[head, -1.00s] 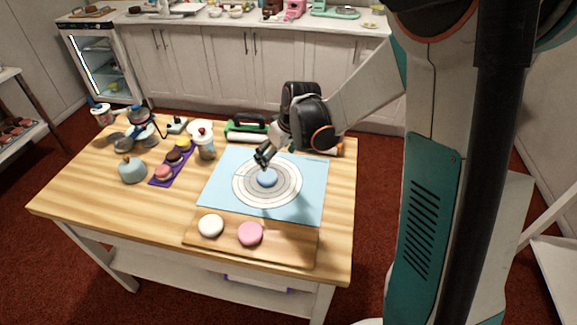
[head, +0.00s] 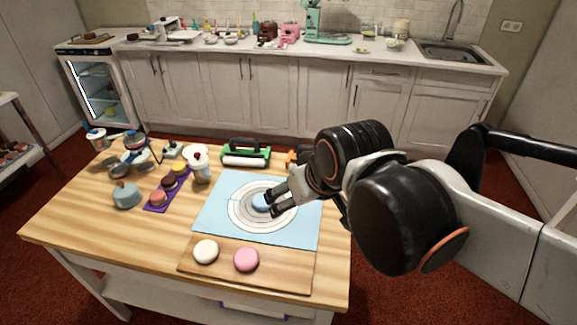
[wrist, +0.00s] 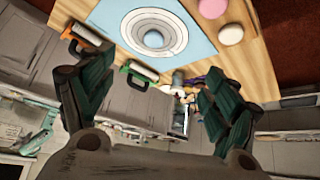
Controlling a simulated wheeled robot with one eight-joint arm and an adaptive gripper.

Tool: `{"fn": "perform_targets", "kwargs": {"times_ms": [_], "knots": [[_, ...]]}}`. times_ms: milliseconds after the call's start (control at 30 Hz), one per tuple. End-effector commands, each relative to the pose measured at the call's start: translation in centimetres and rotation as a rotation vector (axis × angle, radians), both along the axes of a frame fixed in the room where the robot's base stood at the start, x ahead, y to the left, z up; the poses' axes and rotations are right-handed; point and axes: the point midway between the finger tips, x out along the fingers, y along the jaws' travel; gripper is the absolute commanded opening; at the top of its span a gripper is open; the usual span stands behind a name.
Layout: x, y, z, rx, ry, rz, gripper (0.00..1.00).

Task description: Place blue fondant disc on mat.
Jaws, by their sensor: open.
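The blue fondant disc (head: 260,203) lies on the light blue mat (head: 306,233), at the centre of its printed rings. It also shows on the mat in the wrist view (wrist: 153,39). My gripper (head: 273,200) is at the right of the disc in the head view, overlapping its edge in the picture. In the wrist view my gripper (wrist: 157,85) has its two dark green fingers spread wide with nothing between them. The disc shows beyond the fingertips there, apart from them.
A wooden board (head: 225,276) at the mat's front edge holds a white disc (head: 206,251) and a pink disc (head: 246,259). A green-framed roller (head: 246,155) lies behind the mat. A purple tray (head: 153,206) with cakes and a grey-blue pot (head: 126,195) stand left.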

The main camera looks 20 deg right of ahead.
Motion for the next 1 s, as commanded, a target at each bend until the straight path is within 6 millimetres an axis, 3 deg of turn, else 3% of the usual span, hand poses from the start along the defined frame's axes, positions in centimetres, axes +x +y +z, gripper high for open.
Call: {"fn": "perform_targets", "kwargs": {"times_ms": [100, 267, 1000], "knots": [[-1.9, 0.0, -0.1, 0.008, -0.020, -0.023, 0.81], [-3.0, 0.0, -0.3, 0.012, -0.032, -0.039, 0.81], [-3.1, 0.0, -0.3, 0.014, -0.034, -0.042, 0.81]]}}
